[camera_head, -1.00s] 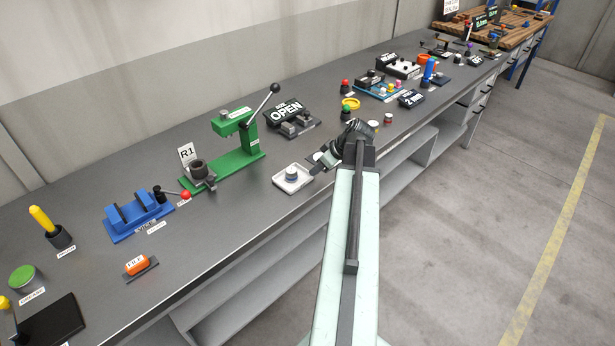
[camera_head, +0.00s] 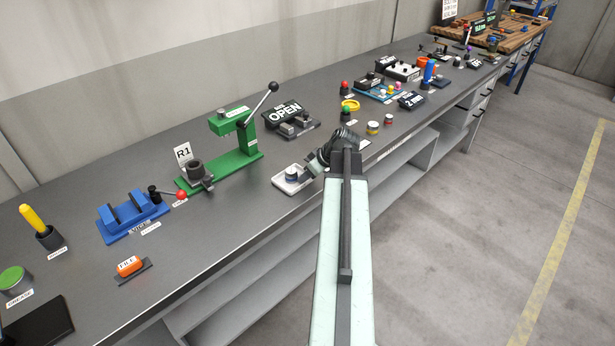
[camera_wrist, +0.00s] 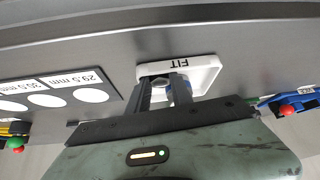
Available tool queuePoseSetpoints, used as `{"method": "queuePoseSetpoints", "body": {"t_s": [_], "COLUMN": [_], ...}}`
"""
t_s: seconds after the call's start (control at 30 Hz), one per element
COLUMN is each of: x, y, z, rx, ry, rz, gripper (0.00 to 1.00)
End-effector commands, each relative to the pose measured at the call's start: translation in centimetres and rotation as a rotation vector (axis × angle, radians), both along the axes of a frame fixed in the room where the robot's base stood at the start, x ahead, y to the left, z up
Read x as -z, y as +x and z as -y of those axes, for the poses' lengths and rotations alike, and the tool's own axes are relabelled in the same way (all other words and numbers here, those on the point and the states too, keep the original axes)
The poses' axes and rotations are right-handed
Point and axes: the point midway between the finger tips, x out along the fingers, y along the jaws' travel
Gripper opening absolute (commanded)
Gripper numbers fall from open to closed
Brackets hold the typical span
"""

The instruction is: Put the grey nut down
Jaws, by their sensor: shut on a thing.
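My gripper (camera_head: 308,171) is at the end of my arm, low at the right side of a small white tray (camera_head: 279,187) on the grey bench. In the wrist view its two fingers (camera_wrist: 161,92) reach over the tray, which is marked FIT (camera_wrist: 205,66). The fingers are shut on a small, mostly hidden thing, taken as the grey nut (camera_wrist: 160,83). A small grey-blue round piece (camera_head: 291,172) stands in the tray, close to the fingertips. I cannot tell whether the held nut touches the tray or that piece.
A green press (camera_head: 237,160) with a lever and a dark cup marked R1 stand behind and left. A blue vice (camera_head: 130,215) is further left. The OPEN sign block (camera_head: 285,112) is behind. A size card (camera_wrist: 70,92) lies beside the tray. Bare bench lies in front of the press.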

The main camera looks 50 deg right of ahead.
Motion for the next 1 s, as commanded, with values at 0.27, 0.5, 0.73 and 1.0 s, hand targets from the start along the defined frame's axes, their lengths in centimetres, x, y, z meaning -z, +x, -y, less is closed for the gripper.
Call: {"method": "queuePoseSetpoints", "body": {"t_s": [0.27,0.5,0.73,1.0], "x": [1.3,1.3,-0.8,-7.1], "y": [-0.2,-0.2,-0.3,-4.2], "z": [-0.1,-0.2,-0.2,0.2], "rx": [-0.003,-0.005,-0.005,0.0], "ry": [0.0,0.001,-0.001,0.0], "rz": [-0.009,-0.01,-0.01,-0.005], "gripper": [0.0,0.48,0.48,0.48]}}
